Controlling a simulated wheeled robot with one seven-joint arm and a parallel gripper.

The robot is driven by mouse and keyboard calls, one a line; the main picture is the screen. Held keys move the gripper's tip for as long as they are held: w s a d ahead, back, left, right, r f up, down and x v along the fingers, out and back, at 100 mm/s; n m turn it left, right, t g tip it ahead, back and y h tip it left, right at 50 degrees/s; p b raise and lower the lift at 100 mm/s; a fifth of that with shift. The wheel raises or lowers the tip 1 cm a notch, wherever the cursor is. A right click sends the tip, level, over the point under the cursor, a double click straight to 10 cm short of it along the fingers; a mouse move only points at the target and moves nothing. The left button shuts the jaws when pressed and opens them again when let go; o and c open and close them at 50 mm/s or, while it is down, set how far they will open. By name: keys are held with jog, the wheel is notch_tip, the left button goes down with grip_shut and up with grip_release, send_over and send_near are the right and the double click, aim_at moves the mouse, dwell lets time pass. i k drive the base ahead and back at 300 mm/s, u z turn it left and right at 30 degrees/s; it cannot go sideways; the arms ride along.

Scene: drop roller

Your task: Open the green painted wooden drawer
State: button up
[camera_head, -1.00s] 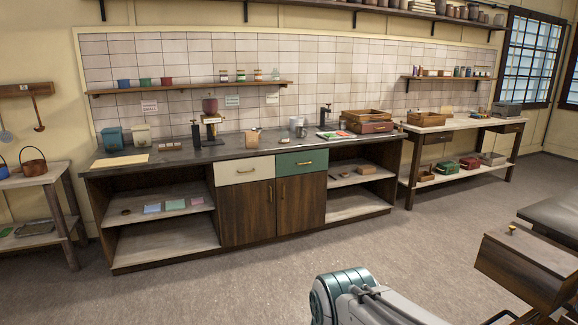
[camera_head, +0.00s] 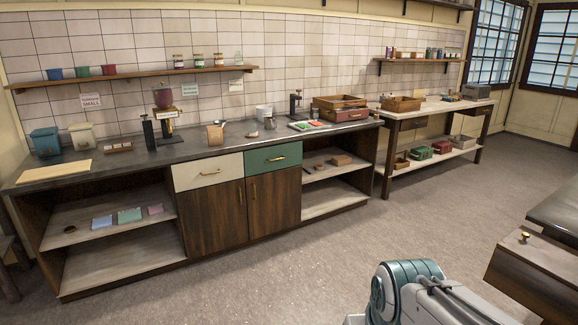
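The green painted drawer (camera_head: 273,158) is shut in the front of the dark-topped counter (camera_head: 130,173). It has a brass handle (camera_head: 277,159) across its middle. A cream drawer (camera_head: 208,172) is beside it on the left, also shut. Two dark wooden cupboard doors (camera_head: 273,200) are below the drawers. Part of my arm shows at the bottom right, well apart from the counter. My gripper is not in view.
Open floor (camera_head: 300,270) lies in front of the counter. A brown wooden piece (camera_head: 535,272) with a brass knob stands at the right edge. A side table (camera_head: 430,110) stands beyond the counter's right end. Open shelves flank the cupboard doors.

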aim_at(264, 160)
jog(key=z, duration=0.65)
jog(key=i, duration=3.95)
jog(key=u, duration=1.15)
jog(key=i, duration=1)
jog(key=u, duration=0.5)
